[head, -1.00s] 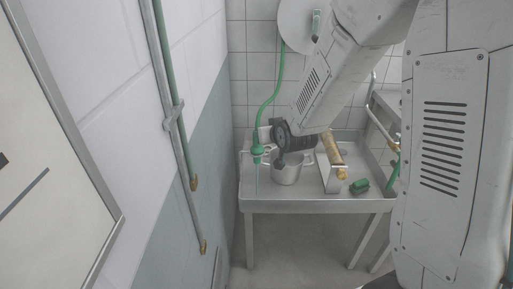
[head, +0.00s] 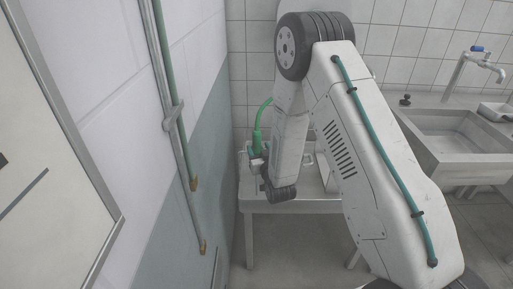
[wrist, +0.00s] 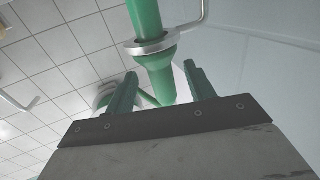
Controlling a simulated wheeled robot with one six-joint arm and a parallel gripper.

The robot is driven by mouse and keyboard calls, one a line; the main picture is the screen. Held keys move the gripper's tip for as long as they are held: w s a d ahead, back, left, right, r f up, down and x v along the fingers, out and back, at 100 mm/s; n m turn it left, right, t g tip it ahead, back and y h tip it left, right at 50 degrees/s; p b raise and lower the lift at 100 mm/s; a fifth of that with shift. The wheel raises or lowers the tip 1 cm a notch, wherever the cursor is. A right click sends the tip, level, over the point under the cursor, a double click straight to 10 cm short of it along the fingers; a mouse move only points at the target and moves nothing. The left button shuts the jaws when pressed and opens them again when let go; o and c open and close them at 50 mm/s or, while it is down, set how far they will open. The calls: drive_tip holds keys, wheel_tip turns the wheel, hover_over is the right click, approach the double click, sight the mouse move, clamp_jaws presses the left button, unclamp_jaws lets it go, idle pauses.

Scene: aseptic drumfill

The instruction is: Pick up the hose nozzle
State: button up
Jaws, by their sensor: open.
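The green hose nozzle (wrist: 147,20) hangs in a metal ring holder (wrist: 152,45) in the wrist view. Its wider collar and lower end show below the ring. My gripper (wrist: 160,70) is open, with one green finger on each side of the nozzle's lower part in the picture. I cannot tell how deep the nozzle is between the fingers, and no contact shows. In the head view the nozzle (head: 257,140) is upright at the left end of the metal table, under its green hose. My arm hides most of the gripper there.
The metal table (head: 300,207) is largely hidden behind my arm. Wall pipes (head: 172,115) run down the left wall close to the table. A sink (head: 450,135) with a tap (head: 480,62) stands at the right. Behind the nozzle is a tiled wall (head: 240,75).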

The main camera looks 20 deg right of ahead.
sight(258, 146)
drive_tip(key=shift+w, duration=1.85)
drive_tip(key=c, duration=1.1)
drive_tip(key=shift+c, duration=0.2)
drive_tip(key=shift+r, duration=0.1)
drive_tip(key=shift+r, duration=4.95)
